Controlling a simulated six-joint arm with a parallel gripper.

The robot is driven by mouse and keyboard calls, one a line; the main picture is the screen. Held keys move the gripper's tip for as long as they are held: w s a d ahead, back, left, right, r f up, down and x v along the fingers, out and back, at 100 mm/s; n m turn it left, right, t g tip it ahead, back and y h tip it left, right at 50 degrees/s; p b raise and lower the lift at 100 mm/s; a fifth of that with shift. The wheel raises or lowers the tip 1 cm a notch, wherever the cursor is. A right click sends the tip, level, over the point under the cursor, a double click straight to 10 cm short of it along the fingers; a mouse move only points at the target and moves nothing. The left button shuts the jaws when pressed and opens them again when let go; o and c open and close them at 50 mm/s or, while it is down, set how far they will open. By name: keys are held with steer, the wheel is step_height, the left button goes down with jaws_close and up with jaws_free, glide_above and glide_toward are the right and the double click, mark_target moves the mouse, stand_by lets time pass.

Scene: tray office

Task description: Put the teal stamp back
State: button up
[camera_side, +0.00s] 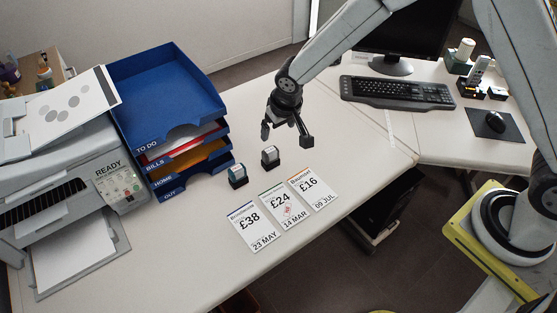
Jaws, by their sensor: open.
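Two small dark-based stamps stand upright on the white desk, in front of the blue tray stack. One stamp (238,176) is nearer the trays and the other stamp (270,157) is to its right and a little farther back. Both have pale bluish tops; I cannot tell from their colours which one is teal. My gripper (286,137) is open, with its two dark fingers spread. It is above and just right of the farther stamp, apart from it, and nothing shows between the fingers.
Three bills (284,208) lie in front of the stamps; the middle one bears a red mark. A blue tray stack (165,85) and a printer (110,185) stand left. A keyboard (397,92), a mouse (495,121) and a holder (472,75) are right.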

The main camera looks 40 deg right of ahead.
steer(key=s+d+r, duration=0.4)
steer(key=s+d, duration=0.2)
steer(key=s, duration=0.3)
steer(key=s+d+r, duration=0.4)
steer(key=s+d, duration=0.3)
steer(key=s, duration=0.3)
steer(key=shift+s+d, duration=0.2)
steer(key=shift+s, duration=0.1)
